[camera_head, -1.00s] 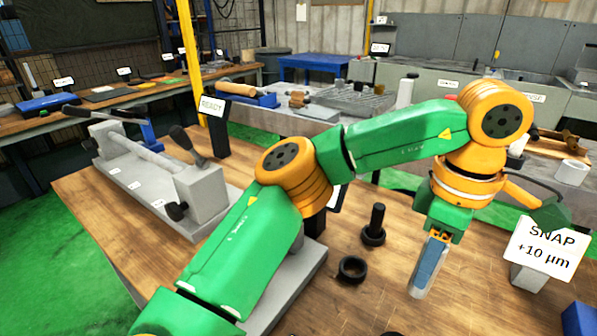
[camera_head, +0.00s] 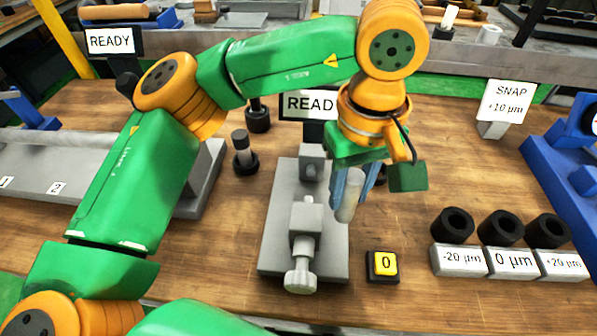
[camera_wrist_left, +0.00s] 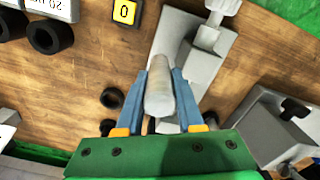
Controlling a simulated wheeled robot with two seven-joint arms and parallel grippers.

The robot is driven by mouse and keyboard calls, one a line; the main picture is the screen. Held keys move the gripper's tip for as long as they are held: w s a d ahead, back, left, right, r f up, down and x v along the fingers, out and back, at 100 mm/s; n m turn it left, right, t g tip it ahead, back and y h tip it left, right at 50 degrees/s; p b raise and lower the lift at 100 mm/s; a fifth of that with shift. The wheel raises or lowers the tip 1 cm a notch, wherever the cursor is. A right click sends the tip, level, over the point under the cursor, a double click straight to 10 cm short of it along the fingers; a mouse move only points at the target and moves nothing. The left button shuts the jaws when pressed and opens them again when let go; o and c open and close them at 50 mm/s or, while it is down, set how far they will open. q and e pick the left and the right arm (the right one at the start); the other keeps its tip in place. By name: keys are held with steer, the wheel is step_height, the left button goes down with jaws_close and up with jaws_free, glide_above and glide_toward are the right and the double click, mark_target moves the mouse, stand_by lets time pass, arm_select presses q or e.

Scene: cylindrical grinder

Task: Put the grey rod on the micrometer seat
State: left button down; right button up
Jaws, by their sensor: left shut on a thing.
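My left gripper (camera_head: 349,190) is shut on a light grey rod (camera_head: 350,197), which hangs nearly upright, slightly tilted, between the blue fingers. The rod also shows between the fingers in the left wrist view (camera_wrist_left: 159,92). The micrometer, a grey block with a knob at its near end (camera_head: 300,268), stands on a grey base plate (camera_head: 275,255). The rod is at the right edge of this base in the head view. I cannot tell whether it touches anything there. The seat between the micrometer's two blocks looks empty. My right gripper is not in view.
A yellow 0 button (camera_head: 384,264) is right of the micrometer. Black rings (camera_head: 500,228) sit at labelled grey blocks (camera_head: 508,262) at the front right. A dark post with a grey top (camera_head: 242,155) stands left. A SNAP sign (camera_head: 505,102) is behind right.

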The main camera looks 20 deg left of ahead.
arm_select(q)
steer(key=w+a+f, duration=0.2)
steer(key=a, duration=0.1)
steer(key=w+a+f, duration=0.1)
steer(key=a, duration=0.1)
steer(key=shift+w+p, duration=0.3)
steer(key=shift+p, duration=0.1)
steer(key=w+a+f, duration=0.2)
steer(key=shift+a+f+p, duration=0.3)
steer(key=shift+a+p, duration=0.05)
steer(key=shift+p, duration=0.05)
steer(key=shift+f, duration=0.15)
steer(key=c, duration=0.5)
jaws_free()
steer(key=shift+c, duration=0.2)
step_height(320, 180, up, 12)
steer(key=p, duration=0.1)
steer(key=shift+r, duration=0.25)
